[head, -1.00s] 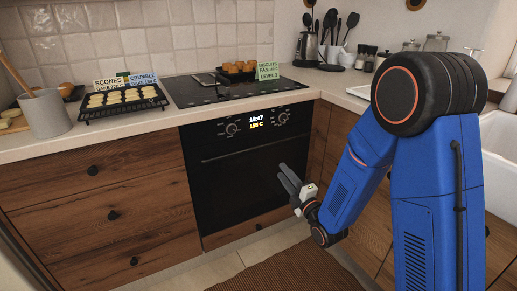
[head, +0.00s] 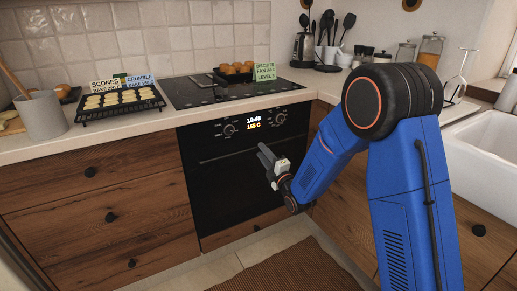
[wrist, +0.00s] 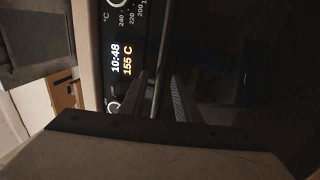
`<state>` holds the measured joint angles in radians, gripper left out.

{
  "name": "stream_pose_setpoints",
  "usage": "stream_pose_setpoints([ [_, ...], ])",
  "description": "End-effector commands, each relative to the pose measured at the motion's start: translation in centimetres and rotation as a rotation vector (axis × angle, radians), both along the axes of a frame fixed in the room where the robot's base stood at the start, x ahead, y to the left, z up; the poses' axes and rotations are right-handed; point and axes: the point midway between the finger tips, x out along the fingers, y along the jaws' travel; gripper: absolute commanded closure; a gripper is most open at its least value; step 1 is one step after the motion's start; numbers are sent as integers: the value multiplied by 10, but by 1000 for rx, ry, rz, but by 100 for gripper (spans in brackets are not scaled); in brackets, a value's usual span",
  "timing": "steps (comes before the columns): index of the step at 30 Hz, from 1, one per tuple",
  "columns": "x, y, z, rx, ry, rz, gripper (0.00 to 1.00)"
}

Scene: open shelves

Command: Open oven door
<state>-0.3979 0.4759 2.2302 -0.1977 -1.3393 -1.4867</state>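The black oven (head: 225,185) sits below the counter, its door shut and upright. Its thin horizontal handle (head: 222,155) runs across the top of the door, below the lit display (head: 253,122). My gripper (head: 264,155) is in front of the door near the right part of the handle. In the wrist view, turned sideways, the handle (wrist: 163,45) runs between the two separated fingers of my gripper (wrist: 163,90). The fingers look open. I cannot tell whether they reach around the handle or touch it.
Wooden drawers (head: 100,215) flank the oven on the left. A black tray of scones (head: 118,98) and the hob (head: 225,88) are on the counter above. A brown rug (head: 280,268) lies on the floor in front. A white sink (head: 485,150) is at the right.

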Motion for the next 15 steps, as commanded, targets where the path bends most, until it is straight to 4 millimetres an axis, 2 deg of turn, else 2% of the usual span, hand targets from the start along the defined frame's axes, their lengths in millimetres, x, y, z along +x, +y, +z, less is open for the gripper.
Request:
stream_pose_setpoints([
  [6,23,16,6,1,-2,1,70],
  [15,32,22,8,1,1,0,70],
])
